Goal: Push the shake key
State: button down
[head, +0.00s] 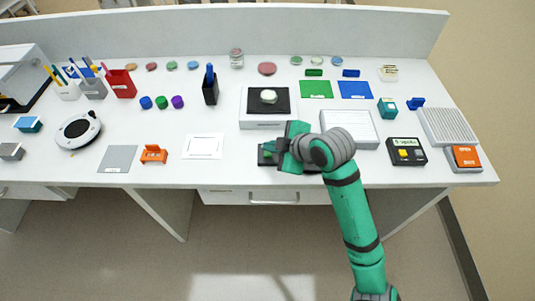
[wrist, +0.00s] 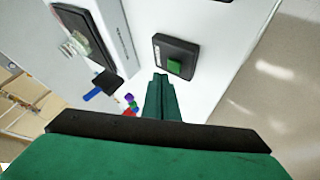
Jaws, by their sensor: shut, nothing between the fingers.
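A small black box (wrist: 163,46) with a raised green key (wrist: 175,67) and a white label too small to read shows in the wrist view; I cannot tell for certain that this is the shake key. In the head view the black box (head: 264,159) lies at the table's front edge, partly hidden by my gripper (head: 284,154). In the wrist view my gripper (wrist: 161,77) is shut and empty, its tips beside the green key and apart from it in the picture. Whether they touch it cannot be told.
A white device with a black top plate (head: 255,106) stands behind the box. Another black box (head: 406,152) with a display and yellow and grey keys stands to the right, near a white device (head: 349,126). A white framed pad (head: 203,146) lies to the left.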

jog(key=shift+f, duration=0.15)
dwell(0.3)
jog(key=shift+f, duration=0.3)
